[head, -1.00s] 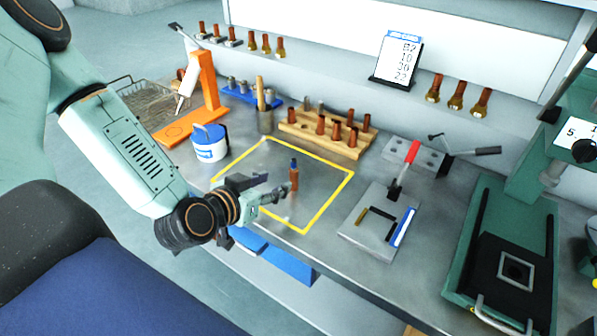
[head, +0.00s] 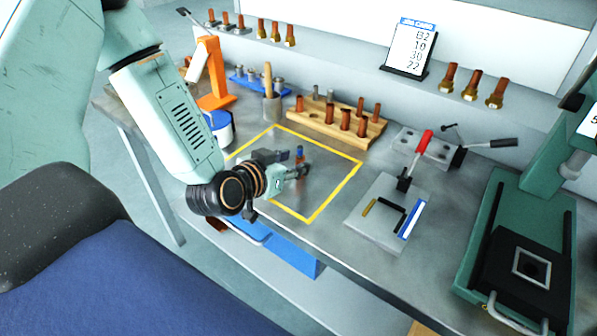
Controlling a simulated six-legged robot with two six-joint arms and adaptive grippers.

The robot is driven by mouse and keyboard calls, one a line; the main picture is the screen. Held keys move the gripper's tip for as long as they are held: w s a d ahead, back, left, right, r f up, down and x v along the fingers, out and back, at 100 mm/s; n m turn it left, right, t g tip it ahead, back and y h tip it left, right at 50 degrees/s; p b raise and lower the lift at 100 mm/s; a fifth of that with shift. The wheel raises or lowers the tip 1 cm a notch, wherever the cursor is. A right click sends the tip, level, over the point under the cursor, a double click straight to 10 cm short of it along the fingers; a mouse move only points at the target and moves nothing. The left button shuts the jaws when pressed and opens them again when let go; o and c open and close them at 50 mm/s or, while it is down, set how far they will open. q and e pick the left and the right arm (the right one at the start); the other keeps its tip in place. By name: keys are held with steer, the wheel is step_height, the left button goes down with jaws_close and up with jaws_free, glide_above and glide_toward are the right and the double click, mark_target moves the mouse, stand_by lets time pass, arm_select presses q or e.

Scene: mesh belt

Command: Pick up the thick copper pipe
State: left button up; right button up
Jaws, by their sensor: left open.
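A short copper pipe with a blue band near its top (head: 299,153) stands in the yellow-outlined square on the bench. My left gripper (head: 296,163) is open and reaches in from the left, low over the square. Its fingertips are right at the pipe in the picture; I cannot tell whether the pipe is between them or touching. Other copper pipes (head: 346,119) stand in a wooden rack behind the square. My right gripper is not in view.
A grey cup (head: 271,107) and a blue-and-white tin (head: 218,128) stand behind and left of the square. A red-handled clamp (head: 424,142) and a flat grey plate (head: 371,223) are to the right. A green press (head: 487,232) stands far right.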

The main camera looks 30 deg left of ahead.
mark_target(299, 160)
arm_select(q)
steer(key=x, duration=0.3)
steer(key=shift+d, duration=0.2)
steer(key=shift+w+d, duration=0.1)
steer(key=shift+d, duration=0.15)
steer(key=shift+r, duration=0.15)
steer(key=shift+s+a, duration=0.1)
steer(key=shift+s, duration=0.15)
steer(key=shift+a, duration=0.4)
steer(key=shift+c, duration=1.2)
steer(key=shift+w+d, duration=0.2)
steer(key=shift+d, duration=0.05)
steer(key=c, duration=0.3)
steer(key=shift+d, duration=0.2)
steer(key=c, duration=0.3)
steer(key=shift+s+a, duration=0.1)
steer(key=shift+s, duration=0.05)
jaws_close()
steer(key=shift+a, duration=0.25)
